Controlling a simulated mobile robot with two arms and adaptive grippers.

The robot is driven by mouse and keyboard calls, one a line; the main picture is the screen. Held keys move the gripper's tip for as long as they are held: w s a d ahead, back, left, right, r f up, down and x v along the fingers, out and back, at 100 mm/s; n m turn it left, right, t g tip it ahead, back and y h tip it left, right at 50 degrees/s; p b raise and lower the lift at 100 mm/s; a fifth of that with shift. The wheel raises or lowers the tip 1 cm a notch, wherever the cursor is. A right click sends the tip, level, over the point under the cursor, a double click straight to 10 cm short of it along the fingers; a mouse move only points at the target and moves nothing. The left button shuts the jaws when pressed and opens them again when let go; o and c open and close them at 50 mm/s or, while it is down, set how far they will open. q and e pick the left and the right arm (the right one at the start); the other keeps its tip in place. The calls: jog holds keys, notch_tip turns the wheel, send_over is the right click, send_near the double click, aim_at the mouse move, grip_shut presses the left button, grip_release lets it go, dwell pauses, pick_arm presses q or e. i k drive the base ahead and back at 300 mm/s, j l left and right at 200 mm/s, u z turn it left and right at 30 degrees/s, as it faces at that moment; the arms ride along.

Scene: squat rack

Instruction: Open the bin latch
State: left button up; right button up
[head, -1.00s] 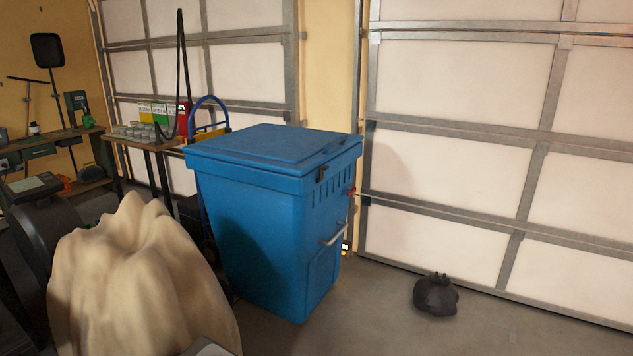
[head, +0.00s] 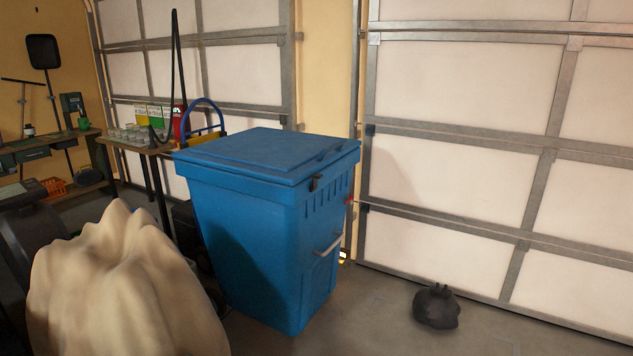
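A large blue bin (head: 255,235) stands upright on the floor near the middle of the head view. Its flat blue lid (head: 265,150) is shut. A small dark latch (head: 315,183) sits on the right-hand face just under the lid's rim. A pale metal handle (head: 328,246) is lower on that same face. Neither of my grippers shows in the head view.
A beige draped sack-like form (head: 125,285) fills the lower left. A black bag (head: 436,306) lies on the floor to the right. A workbench with jars (head: 135,137) stands behind the bin. Paneled garage doors (head: 450,150) close off the back. Floor right of the bin is mostly clear.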

aim_at(315, 176)
jog(key=i+l+u, duration=0.15)
jog(key=u, duration=0.25)
jog(key=i+l+u, duration=0.15)
jog(key=u, duration=0.25)
jog(key=i+l+u, duration=0.1)
jog(key=l, duration=0.3)
jog(key=i+l+u, duration=0.15)
jog(key=l, duration=0.25)
jog(key=i+l+u, duration=0.1)
jog(key=i+l, duration=0.15)
jog(key=l, duration=0.2)
jog(key=i+l+u, duration=0.1)
jog(key=l, duration=0.3)
jog(key=i+l+u, duration=0.15)
jog(key=l, duration=0.3)
